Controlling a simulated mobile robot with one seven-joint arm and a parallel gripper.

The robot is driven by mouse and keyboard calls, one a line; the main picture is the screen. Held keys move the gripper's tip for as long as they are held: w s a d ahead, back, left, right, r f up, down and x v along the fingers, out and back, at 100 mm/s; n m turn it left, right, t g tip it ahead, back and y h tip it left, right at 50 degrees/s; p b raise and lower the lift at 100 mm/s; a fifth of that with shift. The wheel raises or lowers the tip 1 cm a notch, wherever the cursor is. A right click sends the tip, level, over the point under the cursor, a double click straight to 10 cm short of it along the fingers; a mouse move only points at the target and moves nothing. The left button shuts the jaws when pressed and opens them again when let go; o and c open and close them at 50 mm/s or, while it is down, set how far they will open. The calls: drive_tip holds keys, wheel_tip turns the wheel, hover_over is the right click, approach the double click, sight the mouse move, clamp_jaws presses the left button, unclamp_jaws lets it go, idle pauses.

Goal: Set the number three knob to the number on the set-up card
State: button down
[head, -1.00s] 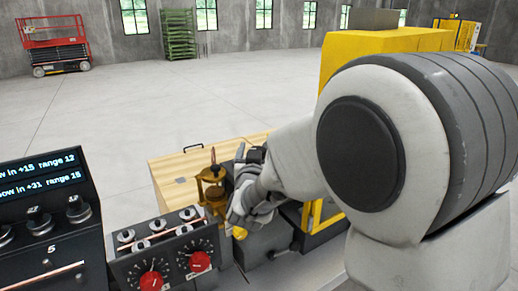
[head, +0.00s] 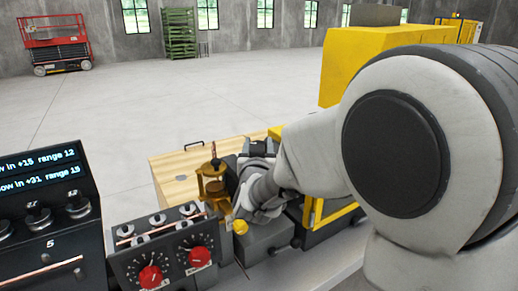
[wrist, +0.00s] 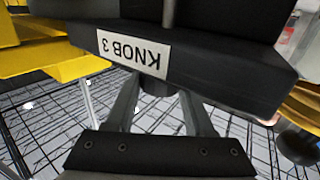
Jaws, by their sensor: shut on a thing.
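In the wrist view, a dark block carries a white label (wrist: 134,48) reading KNOB 3, upside down. A dark round knob (wrist: 155,87) sticks out below the label. My gripper (wrist: 157,93) is shut on this knob, with a finger on each side of it. Its setting does not show. In the head view, my wrist is low in the middle behind a yellow button, and the fingertips and knob cannot be made out there. I cannot make out a set-up card in either view.
A black panel with two red dial knobs (head: 150,276) stands left of my wrist. A lit display (head: 40,168) is farther left. A brass fixture (head: 213,182) with a copper-coloured piece and a wooden board (head: 178,168) are close to my arm. Yellow machinery (head: 365,62) stands behind.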

drive_tip(key=shift+f+y+b, duration=0.25)
drive_tip(key=shift+y+b, duration=0.05)
drive_tip(key=shift+b, duration=0.25)
drive_tip(key=n+y+b, duration=0.2)
drive_tip(key=y+b, duration=0.1)
drive_tip(key=b, duration=0.2)
drive_tip(key=shift+d+n+g+b, duration=0.1)
drive_tip(key=shift+n+g+b, duration=0.2)
drive_tip(key=shift+r+n+g+y+b, duration=0.15)
drive_tip(key=shift+n+g+y+b, duration=0.25)
drive_tip(key=shift+n+y+b, duration=0.75)
drive_tip(key=shift+r+n+g+y+p, duration=0.15)
drive_tip(key=shift+n+g+y+p, duration=0.3)
drive_tip(key=shift+y+p, duration=0.4)
drive_tip(key=shift+r+n+g+y+p, duration=0.1)
drive_tip(key=shift+n+g+y+p, duration=0.4)
drive_tip(key=shift+y, duration=0.5)
drive_tip(key=n+g+y+p, duration=0.1)
drive_tip(key=y+p, duration=0.1)
drive_tip(key=p, duration=0.1)
drive_tip(key=shift+n+g, duration=0.25)
drive_tip(key=shift+n, duration=0.05)
drive_tip(key=shift+n+g+y+p, duration=0.7)
drive_tip(key=shift+g+y+p, duration=0.1)
drive_tip(key=shift+g+y, duration=0.15)
drive_tip(key=shift+f, duration=0.1)
